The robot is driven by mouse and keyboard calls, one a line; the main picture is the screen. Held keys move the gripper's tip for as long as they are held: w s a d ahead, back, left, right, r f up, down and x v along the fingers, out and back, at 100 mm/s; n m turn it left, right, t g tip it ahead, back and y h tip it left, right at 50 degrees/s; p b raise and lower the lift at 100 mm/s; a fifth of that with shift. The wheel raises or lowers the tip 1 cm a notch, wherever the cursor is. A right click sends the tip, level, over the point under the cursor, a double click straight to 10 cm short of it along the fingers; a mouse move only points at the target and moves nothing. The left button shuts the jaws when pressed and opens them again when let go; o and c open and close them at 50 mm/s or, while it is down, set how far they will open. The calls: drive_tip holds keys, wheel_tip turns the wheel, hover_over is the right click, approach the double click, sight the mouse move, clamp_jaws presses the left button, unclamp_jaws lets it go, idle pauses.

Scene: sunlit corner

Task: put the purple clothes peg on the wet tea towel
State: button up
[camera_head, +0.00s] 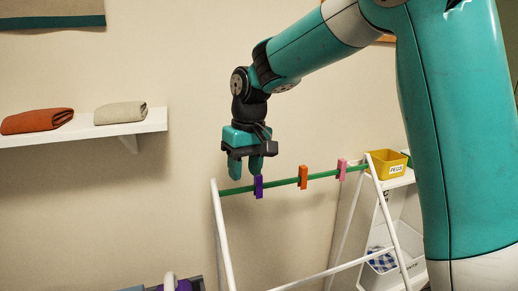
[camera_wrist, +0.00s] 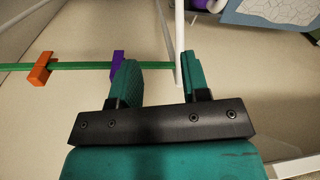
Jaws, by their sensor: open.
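The purple clothes peg (camera_head: 258,187) is clipped on the green rail near its left end. In the wrist view the purple peg (camera_wrist: 117,61) shows just left of my left finger, partly covered by it. My gripper (camera_head: 245,167) is open and empty, fingers pointing down, close above the rail at the peg. In the wrist view the gap of my gripper (camera_wrist: 158,72) lies right of the peg, not around it. A blue-and-white checked cloth (camera_head: 383,261) lies in a white bin on the right; I cannot tell whether it is the wet tea towel.
The green rail (camera_head: 284,183) also holds an orange peg (camera_head: 303,177) and a pink peg (camera_head: 341,169). A white post (camera_wrist: 179,40) stands at its left end, near my right finger. A yellow pegs box (camera_head: 391,166) stands right. A wall shelf (camera_head: 80,132) holds folded cloths.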

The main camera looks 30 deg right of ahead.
drive_tip(key=w+d+r+m+p, duration=0.3)
drive_tip(key=w+d, duration=0.5)
drive_tip(key=shift+h, duration=0.4)
wheel_tip(320, 180, down, 10)
drive_tip(key=b, duration=0.8)
drive_tip(key=shift+s, duration=0.15)
drive_tip(key=c, duration=0.6)
wheel_tip(320, 180, up, 7)
drive_tip(key=p, duration=0.6)
drive_tip(key=shift+r+p, duration=0.15)
drive_tip(key=shift+p, duration=0.2)
drive_tip(key=shift+c, duration=0.2)
drive_tip(key=shift+f, duration=0.2)
